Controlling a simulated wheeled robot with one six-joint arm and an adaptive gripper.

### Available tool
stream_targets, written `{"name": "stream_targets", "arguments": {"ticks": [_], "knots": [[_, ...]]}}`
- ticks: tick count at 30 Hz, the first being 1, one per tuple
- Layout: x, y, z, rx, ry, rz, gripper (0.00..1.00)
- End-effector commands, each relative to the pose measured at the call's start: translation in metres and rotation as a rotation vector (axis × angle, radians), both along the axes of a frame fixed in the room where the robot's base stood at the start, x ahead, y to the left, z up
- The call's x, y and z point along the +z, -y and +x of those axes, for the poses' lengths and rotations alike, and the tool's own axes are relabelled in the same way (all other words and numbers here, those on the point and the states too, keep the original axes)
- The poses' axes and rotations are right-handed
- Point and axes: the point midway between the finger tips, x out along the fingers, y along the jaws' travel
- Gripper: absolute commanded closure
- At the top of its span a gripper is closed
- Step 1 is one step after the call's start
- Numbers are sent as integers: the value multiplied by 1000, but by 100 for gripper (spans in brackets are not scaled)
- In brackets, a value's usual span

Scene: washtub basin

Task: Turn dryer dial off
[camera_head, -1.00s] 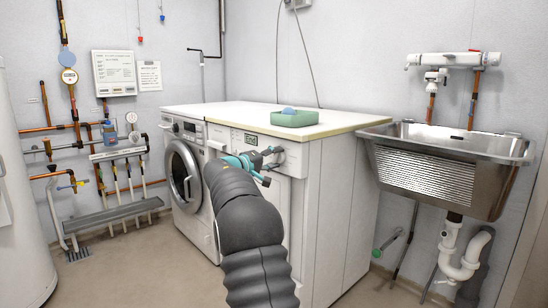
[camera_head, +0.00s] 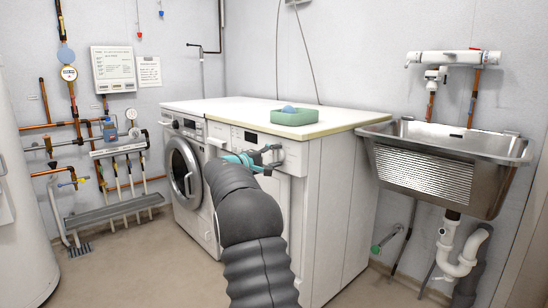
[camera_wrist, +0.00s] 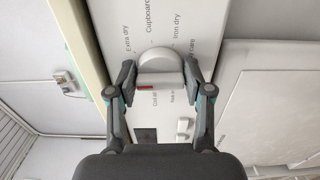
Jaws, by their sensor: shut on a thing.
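The dryer (camera_head: 308,200) is the white machine under the right part of the worktop. Its dial (camera_wrist: 160,60) is a pale round knob with a raised bar and a red mark near one end. Printed words such as "Extra dry", "Cupboard" and "Iron dry" lie around it in the wrist view. My gripper (camera_wrist: 159,74) has one dark finger on each side of the dial and is shut on it. In the head view my gripper (camera_head: 268,158) is at the dryer's front panel, where it and my arm hide part of the dial and front.
A washing machine (camera_head: 184,175) stands left of the dryer. A green tray (camera_head: 294,117) with a blue item sits on the worktop (camera_head: 235,110). A metal sink (camera_head: 440,165) hangs at the right. Pipes (camera_head: 120,185) line the left wall. Floor at the front left is clear.

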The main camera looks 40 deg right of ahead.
Motion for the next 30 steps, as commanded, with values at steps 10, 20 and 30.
{"name": "stream_targets", "arguments": {"ticks": [10, 20, 30], "knots": [[0, 0, 0, 1, 0, -1, 24], [1, -6, 0, 2, 1, 0, 24], [1, -66, -4, 5, 0, -1, 24]]}}
